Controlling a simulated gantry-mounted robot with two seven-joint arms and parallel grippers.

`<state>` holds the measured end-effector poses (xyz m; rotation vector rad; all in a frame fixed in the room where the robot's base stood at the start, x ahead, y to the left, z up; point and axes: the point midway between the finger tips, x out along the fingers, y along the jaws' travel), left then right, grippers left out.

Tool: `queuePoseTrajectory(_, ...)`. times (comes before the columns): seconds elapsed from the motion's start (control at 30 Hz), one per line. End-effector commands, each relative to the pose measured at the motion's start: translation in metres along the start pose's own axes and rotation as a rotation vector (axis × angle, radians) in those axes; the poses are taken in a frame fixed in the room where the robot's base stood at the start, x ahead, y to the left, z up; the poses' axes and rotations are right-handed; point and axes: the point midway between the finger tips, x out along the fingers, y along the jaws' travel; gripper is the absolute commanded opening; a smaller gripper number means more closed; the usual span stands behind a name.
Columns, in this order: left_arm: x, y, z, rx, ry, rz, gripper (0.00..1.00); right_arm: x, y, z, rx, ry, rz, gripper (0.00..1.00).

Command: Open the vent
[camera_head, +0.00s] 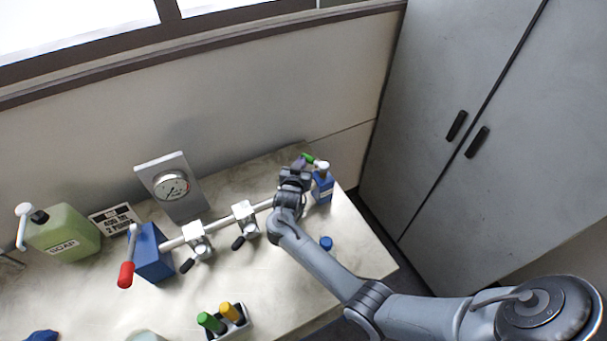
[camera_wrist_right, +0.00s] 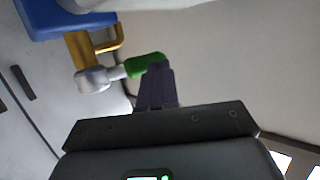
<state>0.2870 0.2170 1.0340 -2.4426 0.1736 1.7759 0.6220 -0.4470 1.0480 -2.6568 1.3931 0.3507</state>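A green handle (camera_head: 309,158) with a whitish hub (camera_head: 321,166) sits on top of the blue block (camera_head: 322,188) at the right end of the pipe. In the right wrist view the green handle (camera_wrist_right: 146,65) sticks out from the grey-white hub (camera_wrist_right: 92,79), beside a yellow-brown fitting (camera_wrist_right: 82,48) under the blue block (camera_wrist_right: 62,17). My right gripper (camera_head: 300,162) is at the free end of the green handle. Its dark fingers (camera_wrist_right: 158,72) overlap that end in the wrist view and are seen edge-on, so I cannot tell their gap or grip. My left gripper is not in view.
The pipe carries two pale valves (camera_head: 197,240) with black handles and a left blue block (camera_head: 152,253) with a red-tipped lever (camera_head: 126,274). A gauge (camera_head: 171,185) stands behind. A soap jug (camera_head: 64,235) and a holder with green and yellow items (camera_head: 230,313) stand on the table.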

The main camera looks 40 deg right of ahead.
Motion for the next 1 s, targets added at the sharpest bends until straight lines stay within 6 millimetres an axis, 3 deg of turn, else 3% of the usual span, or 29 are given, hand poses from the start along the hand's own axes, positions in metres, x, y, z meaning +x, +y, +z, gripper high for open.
queuePoseTrajectory(0.73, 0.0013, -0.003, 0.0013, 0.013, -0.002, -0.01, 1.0, 0.0064, -0.0007, -0.0023, 0.0, 0.001, 0.0, 0.0)
queuePoseTrajectory(1.0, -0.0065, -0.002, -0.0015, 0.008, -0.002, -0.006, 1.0, -0.0027, -0.0052, -0.0057, 0.001, 0.0, 0.0, 0.0)
